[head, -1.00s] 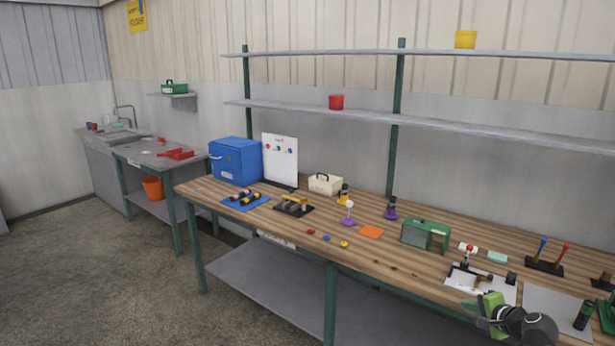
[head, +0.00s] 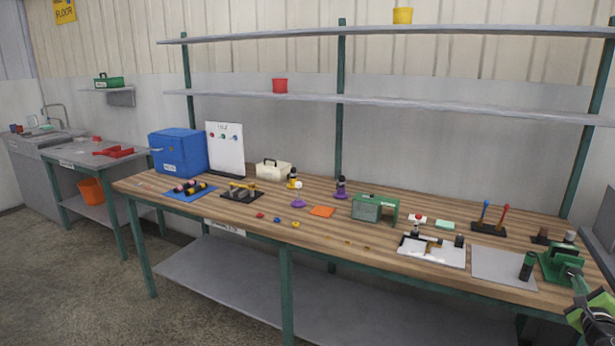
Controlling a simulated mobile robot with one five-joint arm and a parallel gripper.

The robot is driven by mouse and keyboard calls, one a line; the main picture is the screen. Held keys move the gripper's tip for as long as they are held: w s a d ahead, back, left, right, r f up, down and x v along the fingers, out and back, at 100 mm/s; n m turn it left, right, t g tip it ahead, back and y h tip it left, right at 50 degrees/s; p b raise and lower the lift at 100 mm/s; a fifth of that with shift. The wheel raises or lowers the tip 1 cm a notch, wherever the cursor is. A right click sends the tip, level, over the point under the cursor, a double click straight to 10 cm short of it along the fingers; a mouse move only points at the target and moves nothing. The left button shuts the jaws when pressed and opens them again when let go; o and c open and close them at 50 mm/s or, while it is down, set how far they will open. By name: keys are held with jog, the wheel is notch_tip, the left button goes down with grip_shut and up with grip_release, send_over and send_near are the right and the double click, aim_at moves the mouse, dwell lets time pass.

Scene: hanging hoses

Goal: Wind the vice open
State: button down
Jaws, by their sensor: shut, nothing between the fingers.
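The green vice (head: 557,263) stands at the right end of the wooden workbench. Its lower right side runs close to the picture's right edge. My gripper (head: 577,314) is at the bottom right corner, in front of and below the vice in the picture. Its green part shows, and the dark wrist behind it is cut by the frame edge. The gripper is shut and empty. Whether it touches the vice's handle cannot be told from this view, and how far the vice jaws stand apart is too small to tell.
A white board (head: 420,255) with small parts and a stand with blue and red levers (head: 488,228) are farther left. The bench's front edge runs below them.

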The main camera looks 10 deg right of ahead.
jog(key=x, duration=0.6)
jog(key=shift+w+d, duration=0.1)
jog(key=shift+w, duration=0.1)
jog(key=shift+w+a+f+b, duration=0.1)
jog(key=shift+a+f+b, duration=0.1)
jog(key=shift+f+b, duration=0.2)
dwell(0.4)
jog(key=shift+w+a+f+b, duration=0.25)
jog(key=shift+a+f+b, duration=0.05)
jog(key=shift+f+b, duration=0.25)
jog(key=shift+f, duration=0.25)
jog(key=shift+f+b, duration=0.15)
jog(key=shift+b, duration=0.25)
jog(key=shift+a, duration=0.1)
